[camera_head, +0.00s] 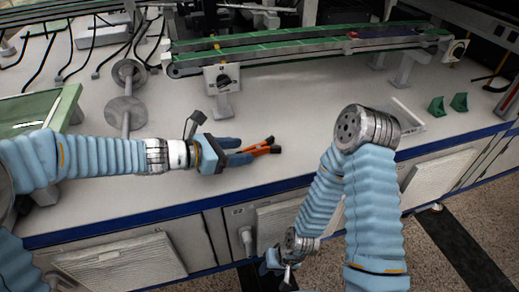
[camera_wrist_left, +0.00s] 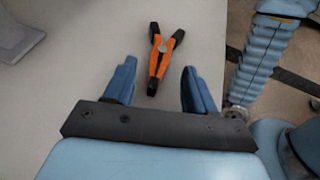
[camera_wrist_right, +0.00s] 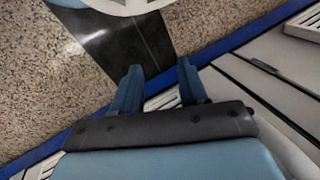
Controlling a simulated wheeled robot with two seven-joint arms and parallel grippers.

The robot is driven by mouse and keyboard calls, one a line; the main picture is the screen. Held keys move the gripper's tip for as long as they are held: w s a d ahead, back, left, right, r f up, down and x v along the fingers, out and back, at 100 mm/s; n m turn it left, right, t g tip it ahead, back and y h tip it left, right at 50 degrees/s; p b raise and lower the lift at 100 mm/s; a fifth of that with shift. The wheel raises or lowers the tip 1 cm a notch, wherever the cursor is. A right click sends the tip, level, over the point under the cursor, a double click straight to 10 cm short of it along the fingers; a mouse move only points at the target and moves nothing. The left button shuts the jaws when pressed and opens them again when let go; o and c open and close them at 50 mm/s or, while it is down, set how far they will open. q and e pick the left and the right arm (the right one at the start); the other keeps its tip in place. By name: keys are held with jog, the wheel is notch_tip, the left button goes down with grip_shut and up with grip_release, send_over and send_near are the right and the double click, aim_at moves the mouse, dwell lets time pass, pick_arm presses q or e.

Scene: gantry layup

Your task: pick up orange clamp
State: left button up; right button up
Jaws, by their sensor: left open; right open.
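The orange clamp (camera_head: 260,148) with black tips lies on the white worktop near its front edge. It also shows in the left wrist view (camera_wrist_left: 161,62), ahead of and partly between the fingers. My left gripper (camera_head: 236,150) is open and low over the worktop, its fingers pointing at the clamp; it shows in the left wrist view (camera_wrist_left: 158,88). The clamp's near end reaches between the fingertips, and I cannot tell whether they touch it. My right gripper (camera_wrist_right: 158,78) is open and empty. In the head view it hangs low in front of the bench, below the worktop.
A conveyor with a green belt (camera_head: 290,47) and a control box (camera_head: 222,78) stand behind the clamp. Two small green wedges (camera_head: 459,102) lie at the right. A metal stand with round discs (camera_head: 126,110) is at the left.

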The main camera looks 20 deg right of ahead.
aim_at(257, 150)
pick_arm(q)
jog(key=x, duration=0.2)
jog(key=shift+w+d+f, duration=0.1)
jog(key=shift+d, duration=0.2)
grip_shut()
